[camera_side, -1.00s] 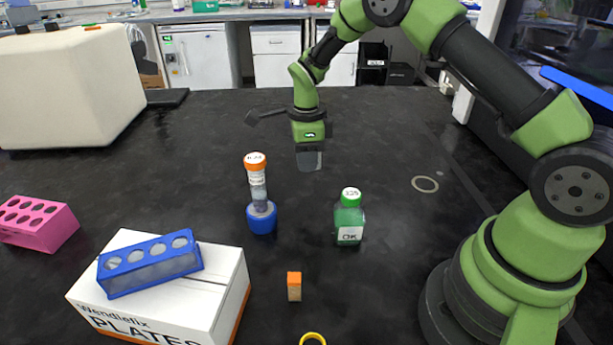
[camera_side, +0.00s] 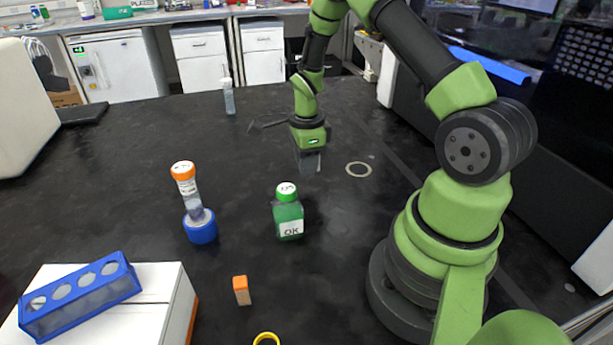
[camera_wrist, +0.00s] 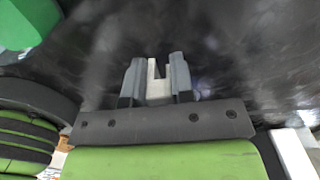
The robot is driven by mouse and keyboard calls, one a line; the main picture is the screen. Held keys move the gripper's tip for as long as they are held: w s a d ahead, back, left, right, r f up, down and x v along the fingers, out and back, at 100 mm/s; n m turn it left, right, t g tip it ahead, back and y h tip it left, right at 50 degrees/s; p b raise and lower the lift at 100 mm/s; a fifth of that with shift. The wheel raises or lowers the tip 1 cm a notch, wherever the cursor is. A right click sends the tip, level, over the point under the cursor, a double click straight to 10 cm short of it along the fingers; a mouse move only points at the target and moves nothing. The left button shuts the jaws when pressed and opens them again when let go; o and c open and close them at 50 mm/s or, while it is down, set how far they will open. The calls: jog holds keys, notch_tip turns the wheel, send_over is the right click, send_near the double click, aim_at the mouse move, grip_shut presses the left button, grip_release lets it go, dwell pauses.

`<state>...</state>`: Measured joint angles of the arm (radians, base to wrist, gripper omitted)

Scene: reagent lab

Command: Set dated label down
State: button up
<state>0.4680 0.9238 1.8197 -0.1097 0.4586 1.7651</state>
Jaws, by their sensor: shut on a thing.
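My gripper (camera_side: 309,165) hangs fingers down over the dark bench, behind the green bottle and left of the pale ring mark. In the wrist view its two grey fingers (camera_wrist: 156,62) are shut on a small pale piece (camera_wrist: 154,84), seemingly the dated label. No date can be read on it, and the fingers hide much of it. In the side view I cannot make out the label or tell how far it is above the bench.
The green bottle (camera_side: 289,218) and the orange-capped tube in its blue base (camera_side: 201,227) stand in front. A clear tube (camera_side: 228,97) stands at the back. The pale ring mark (camera_side: 359,170) is bare. A blue rack (camera_side: 80,298) lies on a white box (camera_side: 165,300); a small orange-topped block (camera_side: 241,290) is nearby.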

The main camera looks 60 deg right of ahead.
aim_at(306, 186)
jog(key=shift+f, duration=2)
jog(key=shift+f, duration=0.15)
jog(key=o, duration=0.9)
